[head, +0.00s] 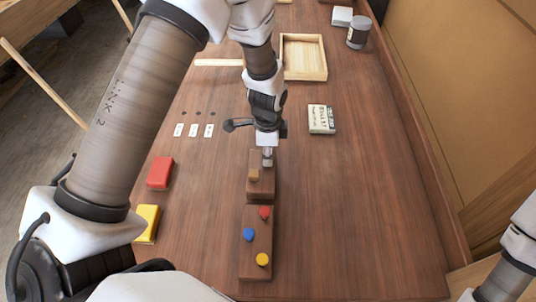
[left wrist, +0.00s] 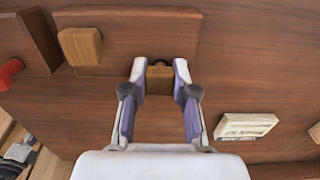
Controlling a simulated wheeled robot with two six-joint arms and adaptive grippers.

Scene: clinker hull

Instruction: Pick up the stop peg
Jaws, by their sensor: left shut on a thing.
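My left gripper (head: 267,162) comes down over the far end of the small dark wooden block (head: 262,188). In the left wrist view its two fingers (left wrist: 160,75) are closed on a small brown wooden peg, which I take as the stop peg (left wrist: 160,80). A dark round spot shows just beyond that peg. Whether the peg still touches the block, I cannot tell. A second light wooden peg (head: 254,175) stands on the same block, beside the gripper; it also shows in the left wrist view (left wrist: 80,46). My right gripper is not in view.
A longer block with red (head: 265,212), blue (head: 249,234) and yellow (head: 263,259) pegs lies nearer. Red (head: 160,173) and yellow (head: 147,223) boxes lie left. A printed box (head: 321,119) lies right; a wooden tray (head: 304,57) and grey jar (head: 358,33) stand farther back.

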